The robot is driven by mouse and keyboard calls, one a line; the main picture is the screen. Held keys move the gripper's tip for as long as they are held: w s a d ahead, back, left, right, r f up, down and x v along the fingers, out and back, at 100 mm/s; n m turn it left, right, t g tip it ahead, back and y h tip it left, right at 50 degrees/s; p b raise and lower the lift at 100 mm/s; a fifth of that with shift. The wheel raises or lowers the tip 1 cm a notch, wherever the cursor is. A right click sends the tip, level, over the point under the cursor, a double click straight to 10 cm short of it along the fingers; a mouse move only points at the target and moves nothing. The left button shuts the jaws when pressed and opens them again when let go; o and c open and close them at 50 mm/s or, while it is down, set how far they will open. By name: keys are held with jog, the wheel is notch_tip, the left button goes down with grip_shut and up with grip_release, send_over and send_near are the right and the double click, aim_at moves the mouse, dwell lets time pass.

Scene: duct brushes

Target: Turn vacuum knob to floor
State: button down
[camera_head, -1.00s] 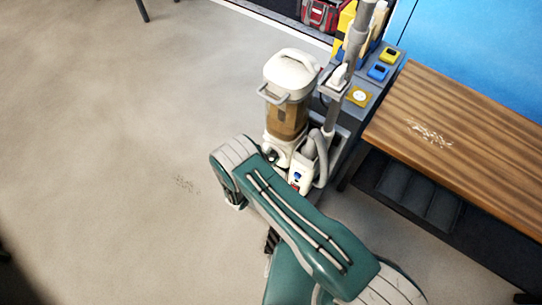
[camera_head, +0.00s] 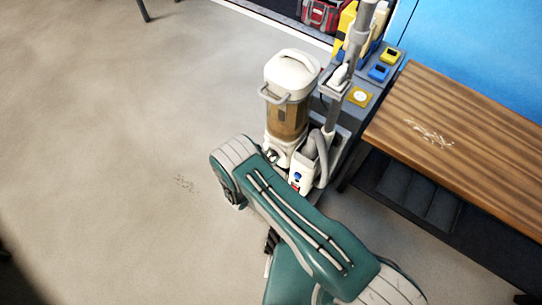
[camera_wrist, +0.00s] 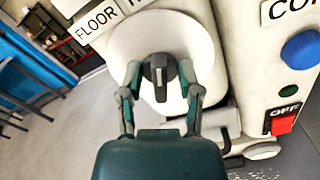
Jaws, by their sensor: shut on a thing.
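The vacuum (camera_head: 290,105) stands upright in the head view, with a white top and a brownish see-through canister. In the wrist view its black knob (camera_wrist: 158,72) sits on a round white dial (camera_wrist: 186,36). The knob's light mark points nearly straight up in the picture. A FLOOR label (camera_wrist: 97,23) is to the upper left of the knob; a second label beside it is cut off. My gripper (camera_wrist: 160,78) is shut on the knob, with one finger on each side. In the head view my arm hides most of the gripper.
A blue button (camera_wrist: 300,49) and a red OFF switch (camera_wrist: 283,122) are on the vacuum's body to the right of the knob. A wooden bench (camera_head: 480,135) stands right of the vacuum. The floor (camera_head: 110,150) to the left is clear apart from small debris.

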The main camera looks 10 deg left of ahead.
jog(key=n, duration=0.7)
jog(key=shift+a, duration=0.15)
jog(key=n, duration=0.7)
jog(key=shift+w+a, duration=0.15)
jog(key=shift+a, duration=0.05)
dwell(0.3)
jog(key=c, duration=0.7)
grip_release()
jog(key=shift+a, duration=0.1)
jog(key=shift+d, duration=0.2)
jog(key=v, duration=1.2)
jog(key=shift+a+f, duration=0.1)
jog(key=shift+f, duration=0.1)
